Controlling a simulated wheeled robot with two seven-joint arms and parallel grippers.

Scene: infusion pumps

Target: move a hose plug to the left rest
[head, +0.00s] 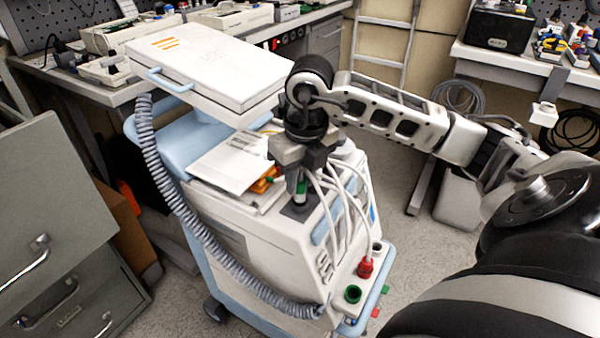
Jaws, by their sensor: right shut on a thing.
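My right gripper (299,160) points down over the top of the white and blue cart (280,235). The plug is upright, just above or touching a dark square plate (299,209); I cannot tell which. Pale hoses (342,205) curve down beside it to the cart's front. Which place is the left rest is unclear. My left gripper is not in view.
A white case (205,62) sits on the cart's raised shelf, left of my gripper. Papers (232,162) lie below it. A grey corrugated hose (165,200) hangs along the cart's left side. Grey cabinets (60,210) stand left. Floor is clear right of the cart.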

